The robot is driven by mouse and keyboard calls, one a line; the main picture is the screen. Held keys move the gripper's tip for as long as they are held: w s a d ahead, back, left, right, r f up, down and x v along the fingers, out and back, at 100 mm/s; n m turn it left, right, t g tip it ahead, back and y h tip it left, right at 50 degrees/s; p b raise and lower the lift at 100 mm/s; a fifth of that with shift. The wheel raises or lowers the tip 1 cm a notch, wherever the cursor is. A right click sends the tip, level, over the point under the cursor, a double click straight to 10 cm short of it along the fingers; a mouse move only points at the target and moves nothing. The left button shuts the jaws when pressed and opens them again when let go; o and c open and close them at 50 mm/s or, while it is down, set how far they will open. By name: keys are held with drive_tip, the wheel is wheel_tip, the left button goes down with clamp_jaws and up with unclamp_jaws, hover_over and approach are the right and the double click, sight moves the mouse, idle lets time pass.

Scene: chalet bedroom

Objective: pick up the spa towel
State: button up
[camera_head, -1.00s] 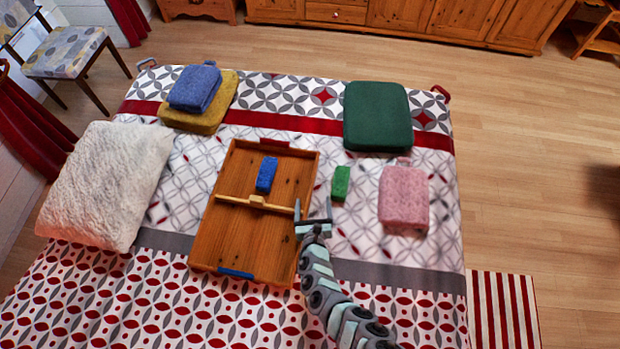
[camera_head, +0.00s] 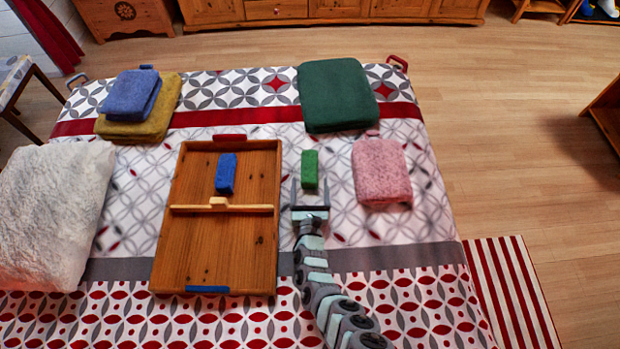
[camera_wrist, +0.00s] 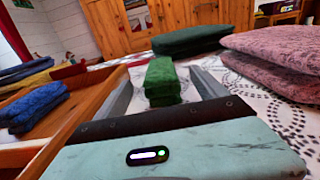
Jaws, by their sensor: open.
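Several folded towels lie on the bed, and I cannot tell by name which is the spa towel. A small green folded piece (camera_head: 309,165) lies right of the wooden tray; in the wrist view it (camera_wrist: 161,82) sits ahead, between the lines of my fingers. My gripper (camera_head: 310,188) is open and empty, low over the bed, its fingertips at the near end of the green piece. A small blue folded piece (camera_head: 226,174) lies in the tray's far compartment. A pink towel (camera_head: 381,172) lies to the right, and a large dark green one (camera_head: 340,95) behind.
The wooden tray (camera_head: 188,240), with a crossbar, stands just left of my gripper. A blue towel (camera_head: 131,94) rests on a mustard one (camera_head: 168,108) at the far left. A white fluffy cushion (camera_head: 50,215) lies at left.

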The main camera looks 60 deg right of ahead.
sight(310, 165)
drive_tip(key=b+x, duration=0.4)
drive_tip(key=x, duration=0.3)
drive_tip(key=shift+d, duration=0.25)
drive_tip(key=shift+d+r, duration=0.15)
drive_tip(key=c, duration=1.5)
